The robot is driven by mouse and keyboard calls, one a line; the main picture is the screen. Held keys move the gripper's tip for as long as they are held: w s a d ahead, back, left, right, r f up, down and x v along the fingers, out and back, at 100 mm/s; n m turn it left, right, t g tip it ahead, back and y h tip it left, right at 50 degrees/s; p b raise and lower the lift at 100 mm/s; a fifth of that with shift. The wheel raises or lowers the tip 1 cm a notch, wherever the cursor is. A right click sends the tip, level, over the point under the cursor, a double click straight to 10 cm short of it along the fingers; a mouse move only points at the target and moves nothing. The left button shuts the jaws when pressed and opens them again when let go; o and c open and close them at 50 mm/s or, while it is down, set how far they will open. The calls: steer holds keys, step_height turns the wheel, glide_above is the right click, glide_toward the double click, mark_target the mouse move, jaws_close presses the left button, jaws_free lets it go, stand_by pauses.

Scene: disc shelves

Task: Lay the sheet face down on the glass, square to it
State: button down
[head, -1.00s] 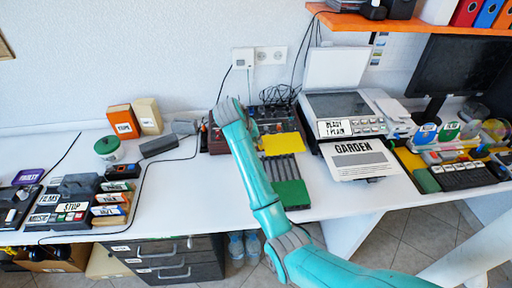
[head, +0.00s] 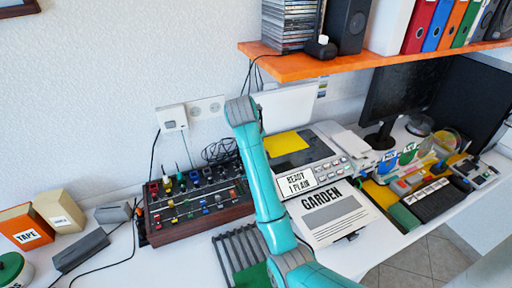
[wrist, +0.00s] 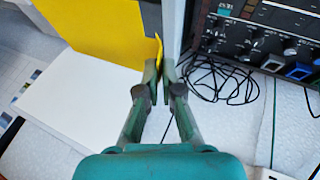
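The yellow sheet (head: 286,143) is over the scanner's glass bed in the head view. It looks plain on the side I see, and I cannot tell whether it touches the glass. In the wrist view the sheet (wrist: 100,30) reaches to my gripper (wrist: 160,72), which is closed on its curled edge. In the head view my arm hides the gripper. The scanner (head: 335,160) has its white lid (head: 288,105) raised behind the sheet, and its panel label (head: 298,182) reads READY 1 PLAIN.
A white GARDEN page (head: 335,215) lies at the scanner's front. A knobbed mixer (head: 200,208) stands left of the scanner, with loose black cables (head: 222,150) behind. An orange shelf (head: 300,65) overhangs the lid. Stationery (head: 410,180) crowds the right side.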

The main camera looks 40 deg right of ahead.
step_height(320, 180, down, 7)
steer(key=shift+r, duration=0.15)
stand_by(0.5)
steer(key=shift+f, duration=0.5)
stand_by(0.5)
steer(key=c, duration=1.7)
jaws_free()
steer(key=shift+c, duration=0.2)
steer(key=o, duration=0.5)
steer(key=v, duration=0.7)
steer(key=shift+r, duration=0.2)
